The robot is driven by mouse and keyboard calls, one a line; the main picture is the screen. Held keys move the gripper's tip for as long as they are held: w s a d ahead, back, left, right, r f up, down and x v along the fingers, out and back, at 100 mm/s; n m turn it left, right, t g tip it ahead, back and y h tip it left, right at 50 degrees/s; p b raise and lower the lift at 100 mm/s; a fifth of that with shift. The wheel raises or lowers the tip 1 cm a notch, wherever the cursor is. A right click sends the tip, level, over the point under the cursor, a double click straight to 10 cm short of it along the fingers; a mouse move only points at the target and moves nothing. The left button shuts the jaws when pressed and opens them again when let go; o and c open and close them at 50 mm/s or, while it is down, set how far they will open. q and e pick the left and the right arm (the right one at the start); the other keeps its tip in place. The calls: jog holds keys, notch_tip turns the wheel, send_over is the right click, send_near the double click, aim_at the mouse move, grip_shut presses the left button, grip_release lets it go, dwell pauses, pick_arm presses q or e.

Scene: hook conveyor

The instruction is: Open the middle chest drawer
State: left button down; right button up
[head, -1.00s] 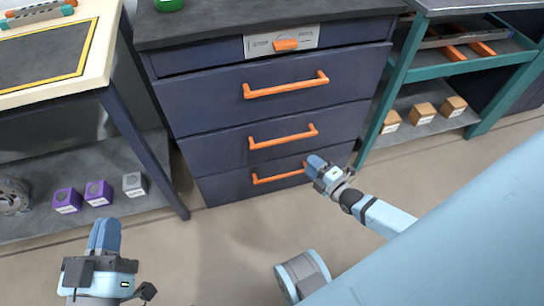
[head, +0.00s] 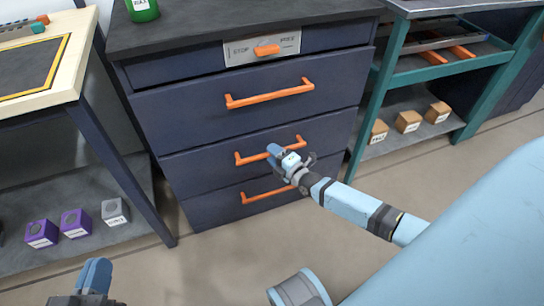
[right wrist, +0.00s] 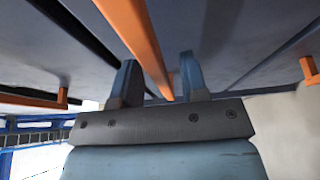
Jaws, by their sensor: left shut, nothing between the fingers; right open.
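The dark blue chest has several drawers with orange bar handles, all shut. The middle drawer (head: 200,165) carries the middle handle (head: 249,158). My right gripper (head: 274,150) is at the middle of this handle. In the right wrist view the orange handle bar (right wrist: 142,40) runs between the two open fingers of my right gripper (right wrist: 158,78), and I see no grip on it. How deep the bar sits between the fingers is unclear. My left gripper (head: 95,272) is shut and empty at the lower left, away from the chest.
The upper handle (head: 270,93) and lower handle (head: 268,196) are close above and below. A panel with an orange lever (head: 267,50) is at the chest top. A table (head: 68,85) stands left, a teal shelf (head: 385,95) right. The floor in front is clear.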

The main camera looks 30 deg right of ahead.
jog(key=shift+w+a, duration=0.1)
jog(key=shift+w, duration=0.3)
jog(key=shift+c, duration=0.4)
grip_shut()
